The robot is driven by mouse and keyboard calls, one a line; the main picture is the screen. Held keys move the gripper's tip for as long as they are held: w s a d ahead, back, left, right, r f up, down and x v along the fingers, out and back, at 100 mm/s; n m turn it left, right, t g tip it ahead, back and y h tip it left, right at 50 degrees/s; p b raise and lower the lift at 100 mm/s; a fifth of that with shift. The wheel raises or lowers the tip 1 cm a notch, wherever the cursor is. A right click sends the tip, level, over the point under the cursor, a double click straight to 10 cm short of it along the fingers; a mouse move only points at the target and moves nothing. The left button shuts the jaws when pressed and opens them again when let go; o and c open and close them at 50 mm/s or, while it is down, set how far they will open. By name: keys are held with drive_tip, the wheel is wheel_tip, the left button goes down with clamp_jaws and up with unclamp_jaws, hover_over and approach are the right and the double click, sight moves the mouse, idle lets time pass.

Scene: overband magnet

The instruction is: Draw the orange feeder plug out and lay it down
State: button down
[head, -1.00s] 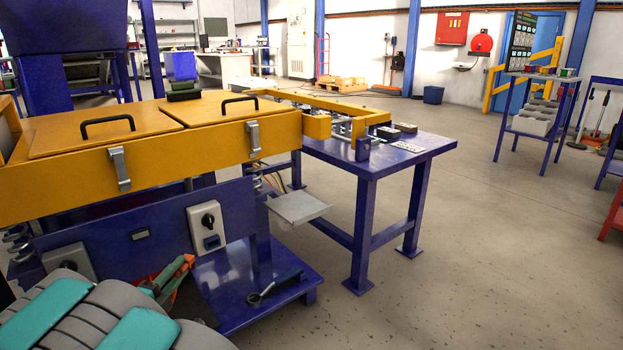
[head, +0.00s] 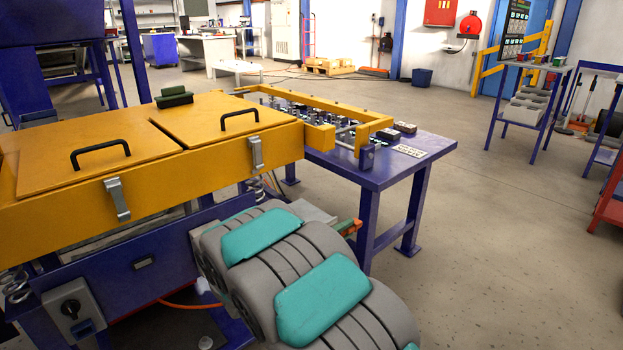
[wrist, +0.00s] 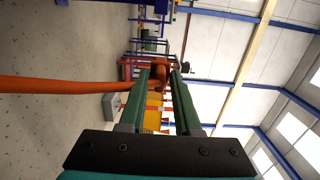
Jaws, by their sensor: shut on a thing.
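The orange feeder plug (wrist: 159,76) is between the green fingers of my gripper (wrist: 160,70) in the wrist view, which are shut on it. Its orange cable (wrist: 70,86) runs off to the left edge of that view. No socket is seen touching the plug, and floor and far room show around it. In the head view my arm hides most of the gripper; only a bit of green and orange at its tip (head: 349,227) shows, in front of the blue table. A stretch of orange cable (head: 183,304) shows low beside the machine.
The yellow-topped machine (head: 135,140) with black handles fills the left. A blue table (head: 425,160) with a yellow frame (head: 385,122) and small blocks stands beside it. A grey switch box (head: 75,308) is on the machine's front. The floor (head: 500,260) to the right is clear.

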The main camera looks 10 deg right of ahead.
drive_tip(key=shift+w+r+m+g+y, duration=0.2)
drive_tip(key=shift+r+m+y, duration=0.1)
drive_tip(key=shift+r+m, duration=0.3)
drive_tip(key=shift+w+r+m+g+y, duration=0.1)
drive_tip(key=shift+r+m+g+y, duration=0.15)
drive_tip(key=shift+r+m, duration=0.35)
drive_tip(key=shift+r+m+y, duration=0.15)
drive_tip(key=shift+m+y, duration=0.7)
drive_tip(key=shift+m, duration=0.05)
drive_tip(key=m+y, duration=0.2)
drive_tip(key=m, duration=0.1)
drive_tip(key=shift+w+d+f+n+t+y, duration=0.1)
drive_tip(key=shift+w+f+t+y, duration=0.2)
drive_tip(key=shift+y, duration=0.8)
drive_tip(key=shift+w+d+f+n+t+y, duration=0.1)
drive_tip(key=shift+w+d+f+t+y, duration=0.15)
drive_tip(key=shift+y, duration=0.85)
drive_tip(key=shift+w+f+n+t+y, duration=0.1)
drive_tip(key=shift+w+f+t+y, duration=0.2)
drive_tip(key=shift+y, duration=0.8)
drive_tip(key=w+f+n+g+y, duration=0.1)
drive_tip(key=w+n+g+y, duration=0.1)
drive_tip(key=w+n+y, duration=0.4)
drive_tip(key=shift+w+d+f+y, duration=0.25)
drive_tip(key=shift+w+y, duration=0.15)
drive_tip(key=shift+y, duration=1.4)
